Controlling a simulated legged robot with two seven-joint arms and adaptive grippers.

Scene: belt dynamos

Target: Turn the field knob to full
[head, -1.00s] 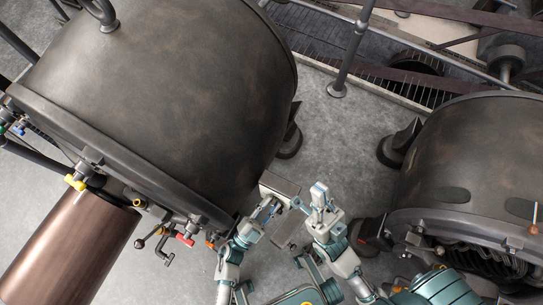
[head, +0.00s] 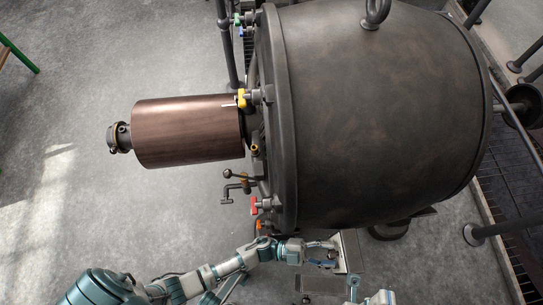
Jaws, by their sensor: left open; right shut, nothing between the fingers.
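A large dark dynamo drum (head: 390,110) fills the upper right of the head view. Small fittings line its left end: a yellow one (head: 241,98), a brass one (head: 255,150), a crank with a black ball (head: 228,174), a red one (head: 255,206) and an orange one (head: 260,225). I cannot tell which is the field knob; no label is readable. My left gripper (head: 328,256) is open and empty, below the drum's lower edge, pointing right. My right gripper (head: 354,284) is shut and empty at the bottom edge, partly cut off. Neither visibly touches a fitting.
A copper-coloured cylinder (head: 190,131) juts left from the drum. Green and blue fittings (head: 240,27) sit at the drum's top left. Grey railings (head: 500,228) run down the right side.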

